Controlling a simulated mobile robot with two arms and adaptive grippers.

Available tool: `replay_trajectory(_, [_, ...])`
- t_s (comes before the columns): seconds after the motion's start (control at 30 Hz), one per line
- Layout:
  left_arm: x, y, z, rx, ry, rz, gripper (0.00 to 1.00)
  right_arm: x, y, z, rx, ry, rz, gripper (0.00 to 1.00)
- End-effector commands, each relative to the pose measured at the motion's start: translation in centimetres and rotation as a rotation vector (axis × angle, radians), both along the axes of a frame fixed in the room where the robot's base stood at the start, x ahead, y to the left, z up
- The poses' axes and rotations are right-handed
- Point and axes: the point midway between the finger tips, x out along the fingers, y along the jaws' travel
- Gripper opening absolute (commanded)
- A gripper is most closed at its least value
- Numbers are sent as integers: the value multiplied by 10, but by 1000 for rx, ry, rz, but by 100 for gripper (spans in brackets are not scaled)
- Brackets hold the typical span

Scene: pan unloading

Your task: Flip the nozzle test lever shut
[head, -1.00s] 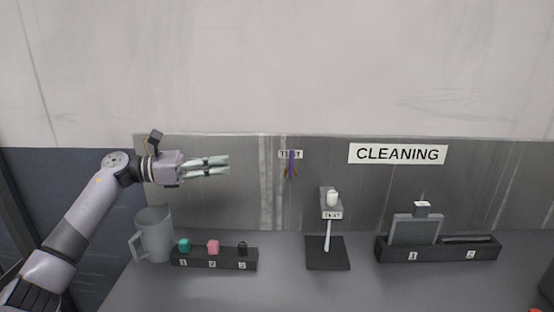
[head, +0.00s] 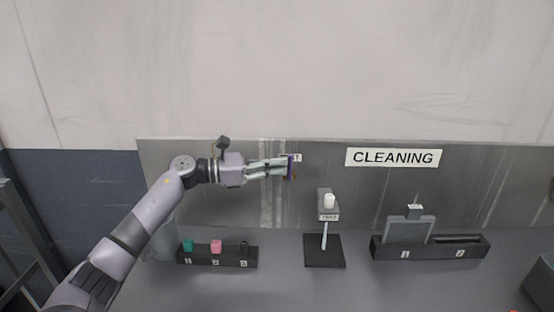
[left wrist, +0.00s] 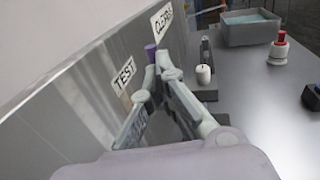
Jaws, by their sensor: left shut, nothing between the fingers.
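The purple test lever (head: 291,167) stands upright on the grey back wall, by the white TEST label, which is partly covered in the head view. The lever's top also shows in the left wrist view (left wrist: 150,52), just beyond my fingertips. My left gripper (head: 285,168) points right along the wall with its fingers shut and nothing between them. Its tips (left wrist: 160,62) are at the left side of the lever; I cannot tell whether they touch it. The lever's lower part is hidden in the wrist view. My right gripper is not in view.
A stand with a white nozzle-like piece (head: 329,200) is right of the lever. A numbered holder (head: 430,251) stands under the CLEANING sign (head: 393,158).

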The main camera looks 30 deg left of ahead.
Motion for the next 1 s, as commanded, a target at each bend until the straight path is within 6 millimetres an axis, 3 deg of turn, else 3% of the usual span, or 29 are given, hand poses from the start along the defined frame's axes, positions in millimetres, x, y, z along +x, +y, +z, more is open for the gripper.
replay_trajectory(1.0, [4,-6,4,89,52,0,0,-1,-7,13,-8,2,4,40])
